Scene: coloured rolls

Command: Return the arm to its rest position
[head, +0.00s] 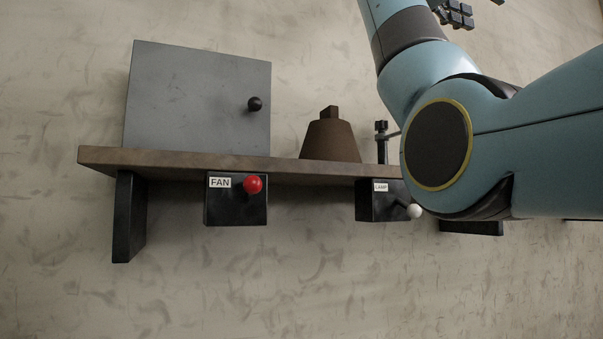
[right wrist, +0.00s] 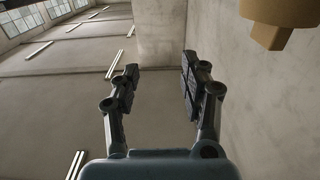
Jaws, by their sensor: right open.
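My right arm (head: 540,125) comes in from the right in the head view and bends upward in front of the shelf's right part. My right gripper (head: 466,12) is partly cut off at the top edge. In the right wrist view my right gripper (right wrist: 160,67) has its two fingers spread apart, with nothing between them. My left gripper is in neither view.
A brown shelf (head: 180,162) carries a grey box (head: 190,100) with a black knob and a brown tapered block (head: 331,138). Below are a FAN switch with a red knob (head: 253,184) and a LAMP switch with a white knob (head: 415,211). My arm hides the shelf's right part.

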